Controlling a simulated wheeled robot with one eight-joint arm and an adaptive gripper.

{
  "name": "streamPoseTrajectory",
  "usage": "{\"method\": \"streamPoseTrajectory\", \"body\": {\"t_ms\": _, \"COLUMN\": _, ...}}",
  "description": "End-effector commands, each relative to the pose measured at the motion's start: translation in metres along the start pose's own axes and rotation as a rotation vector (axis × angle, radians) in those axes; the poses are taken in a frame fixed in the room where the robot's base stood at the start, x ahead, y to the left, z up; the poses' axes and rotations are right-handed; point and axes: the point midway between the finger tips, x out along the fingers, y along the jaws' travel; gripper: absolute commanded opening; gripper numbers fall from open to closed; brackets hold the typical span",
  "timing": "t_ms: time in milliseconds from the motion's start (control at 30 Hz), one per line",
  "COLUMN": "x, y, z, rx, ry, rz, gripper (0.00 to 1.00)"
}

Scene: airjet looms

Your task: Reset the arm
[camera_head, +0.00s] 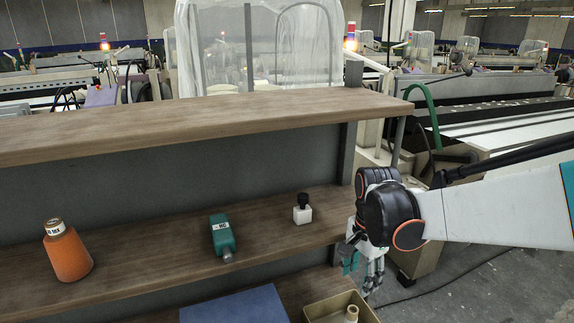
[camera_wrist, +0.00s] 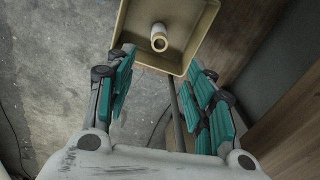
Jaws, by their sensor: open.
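My gripper (camera_head: 362,272) hangs at the right end of the wooden shelf unit in the head view, fingers pointing down. In the wrist view my gripper (camera_wrist: 160,100) shows its teal finger pads spread well apart, with nothing between them. It is open and empty. A tan tray (camera_head: 313,311) is below and to the left of it in the head view. In the wrist view the tray (camera_wrist: 122,30) lies beyond the fingertips, with a pale spool (camera_wrist: 159,38) inside it. The spool also shows in the head view (camera_head: 351,315).
A blue panel (camera_head: 240,306) is lower down. Looms (camera_head: 490,110) stand behind. Grey floor (camera_head: 490,285) is open at right.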

Motion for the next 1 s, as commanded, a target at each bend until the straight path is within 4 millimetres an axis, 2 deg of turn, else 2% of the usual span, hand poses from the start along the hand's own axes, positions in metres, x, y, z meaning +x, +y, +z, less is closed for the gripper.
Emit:
{"method": "streamPoseTrajectory", "body": {"t_ms": 467, "x": -0.001, "y": 0.065, "z": 0.031, "rx": -0.513, "ry": 0.183, "rz": -0.213, "gripper": 0.49}}
{"method": "streamPoseTrajectory", "body": {"t_ms": 800, "x": 0.022, "y": 0.112, "z": 0.053, "rx": -0.888, "ry": 0.396, "rz": -0.310, "gripper": 0.49}}
{"method": "streamPoseTrajectory", "body": {"t_ms": 1000, "x": 0.035, "y": 0.128, "z": 0.061, "rx": -1.035, "ry": 0.498, "rz": -0.330, "gripper": 0.49}}
